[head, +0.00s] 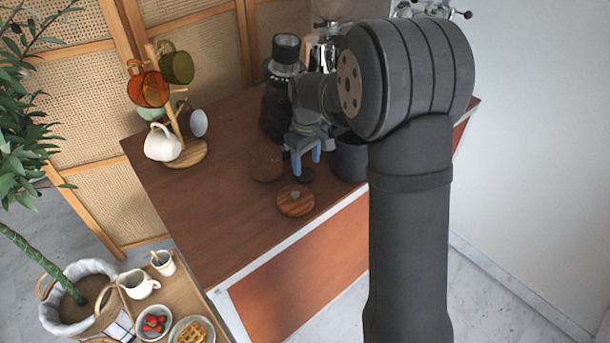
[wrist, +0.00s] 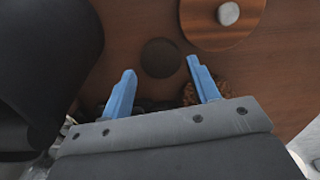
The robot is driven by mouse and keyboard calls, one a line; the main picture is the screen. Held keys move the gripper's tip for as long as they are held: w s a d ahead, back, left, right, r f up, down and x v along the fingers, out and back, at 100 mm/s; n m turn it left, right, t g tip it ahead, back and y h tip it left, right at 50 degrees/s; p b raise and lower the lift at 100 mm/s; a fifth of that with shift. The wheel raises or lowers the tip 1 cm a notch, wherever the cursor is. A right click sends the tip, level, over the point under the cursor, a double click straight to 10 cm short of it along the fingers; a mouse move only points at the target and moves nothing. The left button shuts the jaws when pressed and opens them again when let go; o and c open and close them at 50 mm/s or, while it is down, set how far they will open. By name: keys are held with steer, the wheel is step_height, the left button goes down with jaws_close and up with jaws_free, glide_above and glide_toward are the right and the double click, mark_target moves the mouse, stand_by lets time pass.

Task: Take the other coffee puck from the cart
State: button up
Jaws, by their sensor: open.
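A small dark round disc, which looks like the coffee puck (wrist: 160,58), lies flat on the wooden cart top. In the wrist view it shows just beyond and between the fingertips; in the head view the dark disc (head: 306,175) is just below them. My gripper (head: 307,164) points down over the cart with its blue fingers apart and nothing between them. The fingers also show in the wrist view (wrist: 161,68). I cannot tell the exact height of the fingertips above the disc.
A round wooden lid (head: 295,203) with a grey knob lies in front of the disc. A brown round object (head: 266,163) is to the left. The cart's left part is clear before the mug tree (head: 180,150).

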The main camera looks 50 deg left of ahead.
mark_target(306, 174)
steer(key=shift+a+f, duration=0.15)
steer(key=shift+f, duration=1.8)
steer(key=c, duration=0.6)
